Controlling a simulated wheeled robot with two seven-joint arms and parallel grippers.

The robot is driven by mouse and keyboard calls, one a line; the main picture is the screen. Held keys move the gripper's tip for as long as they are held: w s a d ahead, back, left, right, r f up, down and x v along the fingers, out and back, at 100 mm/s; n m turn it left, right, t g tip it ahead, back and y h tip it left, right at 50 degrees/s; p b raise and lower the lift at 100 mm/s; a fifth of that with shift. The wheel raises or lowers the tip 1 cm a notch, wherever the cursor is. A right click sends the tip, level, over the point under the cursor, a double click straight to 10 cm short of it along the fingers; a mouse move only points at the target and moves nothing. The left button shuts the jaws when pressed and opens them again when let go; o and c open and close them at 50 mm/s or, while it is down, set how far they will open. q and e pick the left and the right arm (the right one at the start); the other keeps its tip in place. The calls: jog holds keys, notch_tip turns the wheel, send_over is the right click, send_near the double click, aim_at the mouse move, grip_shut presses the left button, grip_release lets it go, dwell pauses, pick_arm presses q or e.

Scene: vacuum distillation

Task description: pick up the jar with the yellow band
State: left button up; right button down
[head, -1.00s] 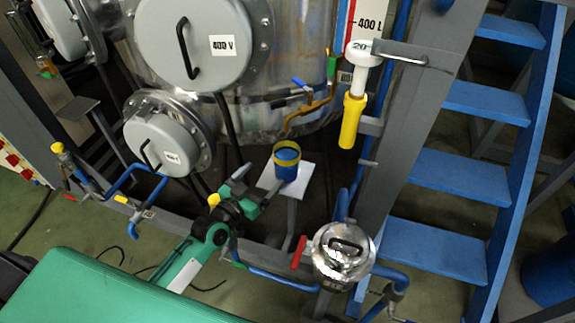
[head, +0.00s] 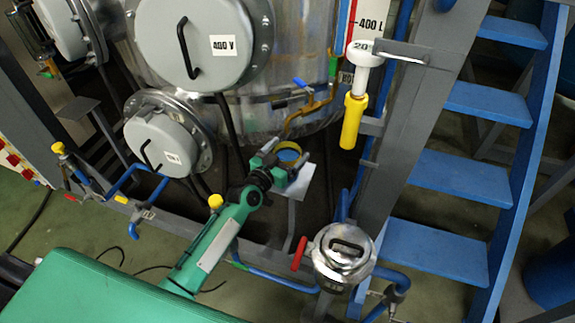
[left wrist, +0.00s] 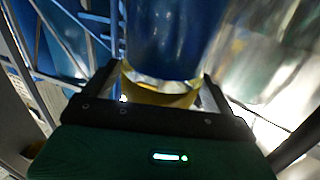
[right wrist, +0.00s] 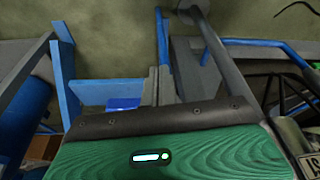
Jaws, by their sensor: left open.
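The jar (head: 289,154) is blue with a yellow band and stands on a small white plate (head: 308,186) below the large steel vessel. In the head view my left gripper (head: 281,166) is at the jar and hides most of its body; the yellow rim shows above it. In the left wrist view the yellow band (left wrist: 160,93) lies between the two spread fingers of my left gripper (left wrist: 162,92), with blue behind it. Contact on both sides cannot be made out. My right gripper (right wrist: 163,88) shows only in the right wrist view, its fingers together and empty.
The steel vessel (head: 285,95) rises behind the jar, with a brass valve pipe (head: 310,105) just above it. A grey post (head: 408,140) and blue stairs (head: 450,180) stand to the right. A shiny lidded pot (head: 342,255) is at the front.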

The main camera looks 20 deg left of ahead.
pick_arm(q)
jog(key=shift+w, duration=0.1)
jog(key=c, duration=1.7)
jog(key=shift+r, duration=0.1)
grip_shut()
jog(key=shift+r, duration=0.15)
